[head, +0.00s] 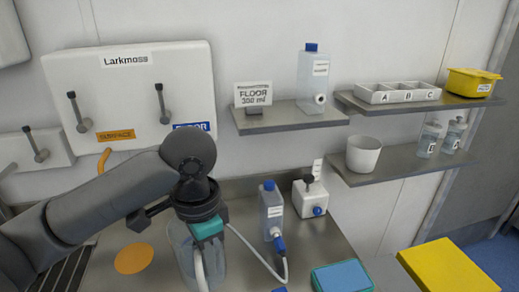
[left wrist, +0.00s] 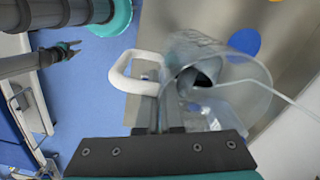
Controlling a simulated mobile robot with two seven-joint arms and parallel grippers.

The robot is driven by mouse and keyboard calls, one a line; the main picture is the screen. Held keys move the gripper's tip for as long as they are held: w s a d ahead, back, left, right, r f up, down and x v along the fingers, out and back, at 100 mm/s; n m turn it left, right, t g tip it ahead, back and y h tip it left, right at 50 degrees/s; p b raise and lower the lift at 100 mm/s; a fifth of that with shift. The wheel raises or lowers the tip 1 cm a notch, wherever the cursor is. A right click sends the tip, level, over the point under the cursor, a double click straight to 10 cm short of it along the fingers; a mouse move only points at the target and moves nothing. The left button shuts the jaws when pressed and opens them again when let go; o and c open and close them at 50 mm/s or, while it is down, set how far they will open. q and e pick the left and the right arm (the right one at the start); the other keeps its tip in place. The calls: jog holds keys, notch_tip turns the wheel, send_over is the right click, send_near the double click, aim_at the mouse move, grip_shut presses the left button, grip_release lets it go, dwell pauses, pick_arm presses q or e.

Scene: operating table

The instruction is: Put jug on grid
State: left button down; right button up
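The clear jug (head: 182,256) with a white handle (head: 200,272) is at the steel counter below my left gripper (head: 197,222) in the head view. The left wrist view shows the jug (left wrist: 232,88) from above, with its handle (left wrist: 122,70) on the left. My left gripper (left wrist: 162,100) has its fingers close together at the handle, apparently shut on it; the contact is partly hidden. Whether the jug touches the counter is unclear. A dark slatted grid (head: 62,272) lies at lower left, partly behind my arm. My right gripper (left wrist: 68,48) is small at the left wrist view's left.
A blue-capped bottle (head: 271,212) and a white box (head: 311,198) stand right of the jug. A thin hose (head: 262,264) runs beside it. An orange disc (head: 134,258) lies on the counter left of the jug. A blue tray (head: 342,277) and yellow block (head: 445,268) are at lower right.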

pick_arm(q)
jog(key=s+a+f+n+b, duration=0.2)
jog(key=a+f+n+b, duration=0.2)
jog(key=f+n+b, duration=0.4)
jog(key=shift+s+a+n+b, duration=0.35)
jog(key=shift+n, duration=0.95)
pick_arm(e)
notch_tip(320, 180, down, 9)
pick_arm(q)
jog(key=shift+r, duration=0.1)
